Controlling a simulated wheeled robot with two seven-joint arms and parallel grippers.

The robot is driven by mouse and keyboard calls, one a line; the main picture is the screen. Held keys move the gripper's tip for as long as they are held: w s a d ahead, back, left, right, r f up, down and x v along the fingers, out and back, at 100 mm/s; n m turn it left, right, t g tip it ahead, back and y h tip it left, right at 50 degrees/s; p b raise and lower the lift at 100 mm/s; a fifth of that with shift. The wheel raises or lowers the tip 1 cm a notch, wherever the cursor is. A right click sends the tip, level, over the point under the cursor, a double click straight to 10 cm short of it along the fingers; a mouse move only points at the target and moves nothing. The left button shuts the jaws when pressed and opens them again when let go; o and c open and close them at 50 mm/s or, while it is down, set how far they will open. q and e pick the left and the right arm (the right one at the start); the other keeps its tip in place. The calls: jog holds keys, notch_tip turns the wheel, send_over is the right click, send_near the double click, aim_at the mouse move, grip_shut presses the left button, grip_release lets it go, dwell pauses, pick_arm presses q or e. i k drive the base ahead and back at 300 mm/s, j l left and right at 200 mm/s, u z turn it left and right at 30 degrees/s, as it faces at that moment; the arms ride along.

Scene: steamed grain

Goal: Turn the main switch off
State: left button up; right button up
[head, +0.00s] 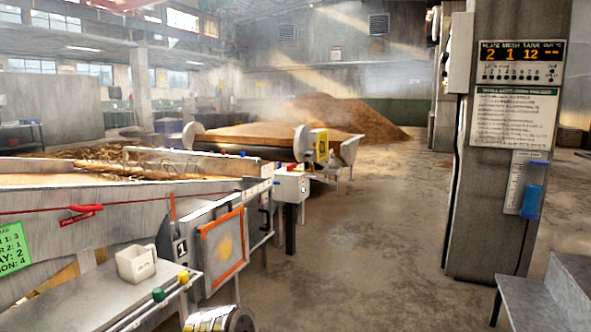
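No switch that I can read as the main switch shows. A small white control box (291,187) with a dark mark on its front stands on a dark post at the end of the near machine; its lettering is too small to read. A red handle (86,208) sits on a red cord along the machine's side, with a red label below it. A grey box (459,52) is fixed to the left side of the pillar. Neither of my grippers is in view.
The near machine (130,217) fills the left. A bench (75,300) with a cream mug (137,263) stands in front. A pillar (495,220) with a display panel (520,63) and a metal table (560,290) are at right. Open floor (370,240) lies between.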

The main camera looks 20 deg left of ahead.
aim_at(291, 167)
jog(key=i+u, duration=0.2)
jog(key=i, duration=0.3)
jog(key=i+u, duration=0.1)
jog(key=i, duration=1.2)
jog(key=i+u, duration=0.1)
jog(key=i, duration=1.2)
